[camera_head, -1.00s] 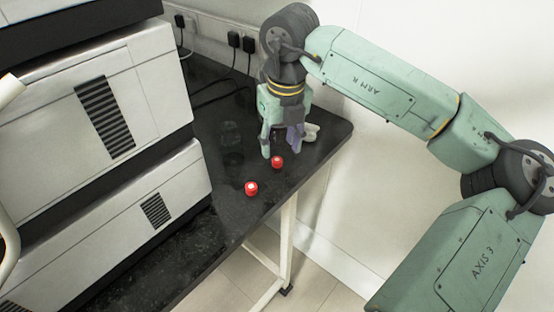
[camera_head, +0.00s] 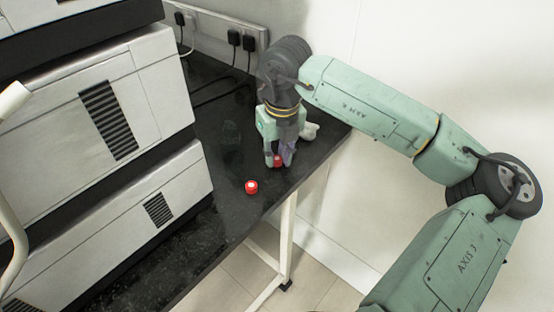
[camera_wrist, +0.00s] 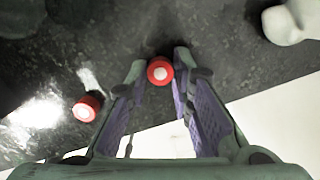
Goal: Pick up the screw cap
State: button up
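Two small red screw caps with white tops are on the black bench. One cap (camera_wrist: 160,71) lies between the tips of my gripper's two fingers in the wrist view, and it shows partly behind the fingers in the head view (camera_head: 278,161). The other cap (camera_head: 251,187) stands nearer the bench's front edge, and in the wrist view (camera_wrist: 86,108) it lies left of my gripper, outside the fingers. My gripper (camera_head: 279,163) points down at the bench, and its fingers (camera_wrist: 157,74) are apart around the first cap. Whether they touch it is hard to tell.
The black bench top (camera_head: 222,200) has an open right edge close to my gripper. Stacked grey-white instruments (camera_head: 120,190) stand on the left. A pale object (camera_wrist: 286,26) lies behind the gripper. Sockets with plugs (camera_head: 234,37) are on the wall.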

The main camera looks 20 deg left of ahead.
jog(key=shift+c, duration=0.9)
jog(key=shift+r, duration=0.1)
